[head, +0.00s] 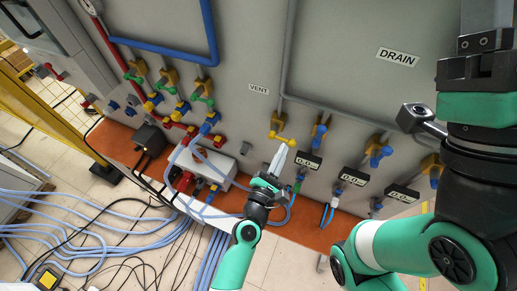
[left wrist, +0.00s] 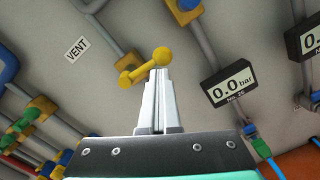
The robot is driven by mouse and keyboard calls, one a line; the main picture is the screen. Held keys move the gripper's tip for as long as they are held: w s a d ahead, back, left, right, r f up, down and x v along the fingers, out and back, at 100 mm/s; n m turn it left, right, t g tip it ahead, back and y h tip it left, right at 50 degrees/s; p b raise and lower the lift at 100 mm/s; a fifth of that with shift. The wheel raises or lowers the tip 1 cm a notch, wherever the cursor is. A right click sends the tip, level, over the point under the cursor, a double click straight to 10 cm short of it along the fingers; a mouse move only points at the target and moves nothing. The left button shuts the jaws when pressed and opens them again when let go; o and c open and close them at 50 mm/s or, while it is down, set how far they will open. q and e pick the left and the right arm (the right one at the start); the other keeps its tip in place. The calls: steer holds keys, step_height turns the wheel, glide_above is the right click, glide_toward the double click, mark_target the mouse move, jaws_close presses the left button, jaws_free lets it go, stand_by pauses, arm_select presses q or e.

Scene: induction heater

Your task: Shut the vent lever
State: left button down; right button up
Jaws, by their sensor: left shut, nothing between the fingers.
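The yellow vent lever (head: 282,138) is on the grey panel below the VENT label, at the lower end of a vertical grey pipe. In the left wrist view the lever (left wrist: 146,67) is a short bar with round ends, lying across the pipe's line. My left gripper (head: 285,148) is shut and empty, its tips (left wrist: 159,72) at the lever's right-hand knob. They overlap the knob in view; I cannot tell whether they touch. My right gripper (head: 487,14) points up at the top right, its fingers cut off by the frame edge.
Pressure displays (head: 308,160) and blue-handled valves (head: 319,131) are to the right of the lever. Several coloured valves (head: 168,78) are to the left. An orange ledge (head: 318,232) runs below, with blue hoses and cables on the floor.

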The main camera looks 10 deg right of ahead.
arm_select(q)
steer(key=s+a+f, duration=0.3)
steer(key=s+a, duration=0.4)
steer(key=a, duration=0.1)
steer(key=shift+s+f, duration=0.25)
steer(key=shift+s, duration=0.1)
arm_select(e)
steer(key=shift+w+a, duration=0.1)
steer(key=shift+a, duration=0.25)
